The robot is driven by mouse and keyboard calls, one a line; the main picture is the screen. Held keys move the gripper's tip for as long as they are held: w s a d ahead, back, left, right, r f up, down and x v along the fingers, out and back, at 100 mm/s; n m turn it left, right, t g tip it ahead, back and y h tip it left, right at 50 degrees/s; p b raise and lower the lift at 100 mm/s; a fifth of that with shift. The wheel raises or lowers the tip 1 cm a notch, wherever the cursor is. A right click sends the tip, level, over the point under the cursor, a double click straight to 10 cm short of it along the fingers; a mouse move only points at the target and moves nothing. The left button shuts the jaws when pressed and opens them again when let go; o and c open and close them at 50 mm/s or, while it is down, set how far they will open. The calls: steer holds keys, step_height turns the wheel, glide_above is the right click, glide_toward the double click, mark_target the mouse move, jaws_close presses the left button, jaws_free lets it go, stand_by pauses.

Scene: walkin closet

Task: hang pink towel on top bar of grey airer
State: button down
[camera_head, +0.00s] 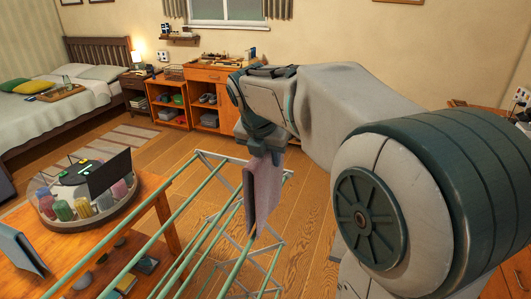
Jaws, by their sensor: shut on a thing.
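The pink towel (265,195) hangs down from my gripper (262,152), at the far end of the airer. My gripper is shut on the towel's upper edge; the fingertips are partly hidden by the wrist. The grey airer (203,154) has pale green bars that run from the lower left up toward the middle. The towel hangs beside the airer's far right end and overlaps its bars in the picture. I cannot tell whether it touches a bar.
A wooden table (166,205) on the left holds a round container (88,222) with coloured items and a dark screen (109,174). A bed (97,98) and orange wooden shelves (167,103) stand at the back. Wooden floor (318,200) is free right of the airer.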

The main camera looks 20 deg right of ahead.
steer(key=shift+w+f+b, duration=0.1)
steer(key=shift+f+b, duration=5.8)
steer(key=shift+f, duration=4.1)
steer(key=c, duration=1)
jaws_free()
